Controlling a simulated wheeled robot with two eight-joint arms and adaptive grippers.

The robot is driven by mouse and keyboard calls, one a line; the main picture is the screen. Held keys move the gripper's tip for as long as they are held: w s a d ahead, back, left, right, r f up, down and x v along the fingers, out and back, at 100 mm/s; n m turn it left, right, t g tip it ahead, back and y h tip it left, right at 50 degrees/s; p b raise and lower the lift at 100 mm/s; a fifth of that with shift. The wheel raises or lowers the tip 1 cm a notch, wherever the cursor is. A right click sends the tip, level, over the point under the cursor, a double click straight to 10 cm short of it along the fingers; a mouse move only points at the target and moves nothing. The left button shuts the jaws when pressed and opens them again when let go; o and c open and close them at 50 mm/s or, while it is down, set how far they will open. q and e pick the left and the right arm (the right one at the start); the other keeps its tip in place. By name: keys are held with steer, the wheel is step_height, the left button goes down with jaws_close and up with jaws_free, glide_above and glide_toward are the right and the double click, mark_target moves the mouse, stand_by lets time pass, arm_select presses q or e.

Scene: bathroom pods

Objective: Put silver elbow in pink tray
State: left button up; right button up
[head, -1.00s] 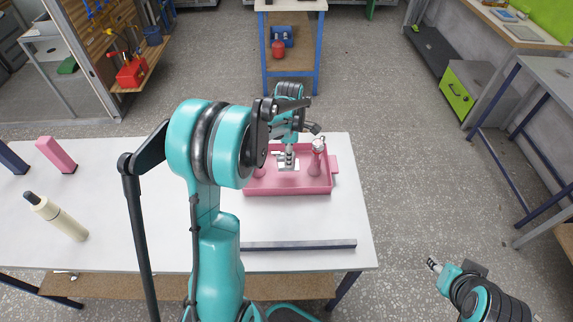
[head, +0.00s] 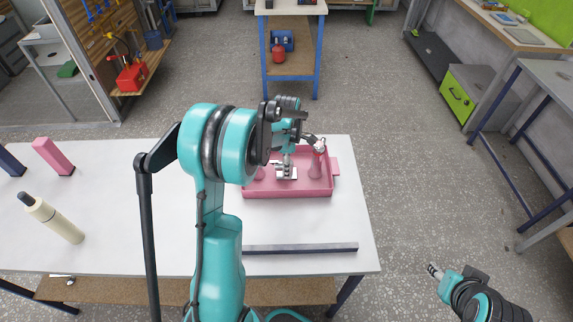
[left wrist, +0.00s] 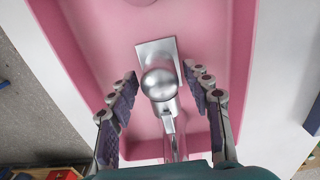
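The silver elbow (head: 286,173) lies inside the pink tray (head: 290,192) on the white table. In the left wrist view the elbow (left wrist: 160,82) shows a flat plate, a round body and a narrower end towards the gripper. My left gripper (left wrist: 163,85) is open above the tray, with its fingers apart on both sides of the elbow and gaps visible between. In the head view the left gripper is partly hidden by its own arm. My right gripper (head: 434,270) is empty, off the table's right side, too small to judge.
A pink bottle (head: 317,164) with a silver top stands in the tray's right part; another pink item (head: 260,173) is at its left. A dark bar (head: 300,248) lies near the front edge. A cream bottle (head: 52,218) and pink block (head: 53,156) are at left. The table's middle is clear.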

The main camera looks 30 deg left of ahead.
arm_select(q)
steer(key=shift+r, duration=0.1)
steer(key=shift+r, duration=0.2)
step_height(320, 180, up, 11)
steer(key=p, duration=0.3)
steer(key=shift+f, duration=0.1)
steer(key=s+d+r+m+t, duration=0.4)
steer(key=s+d+r+m, duration=0.4)
steer(key=s+d+m, duration=0.3)
steer(key=s+d+f+m+t, duration=0.2)
steer(key=s+m, duration=0.6)
steer(key=m, duration=0.5)
steer(key=shift+d+f+t+p, duration=0.2)
steer(key=shift+d+t+p, duration=0.3)
steer(key=shift+d, duration=0.7)
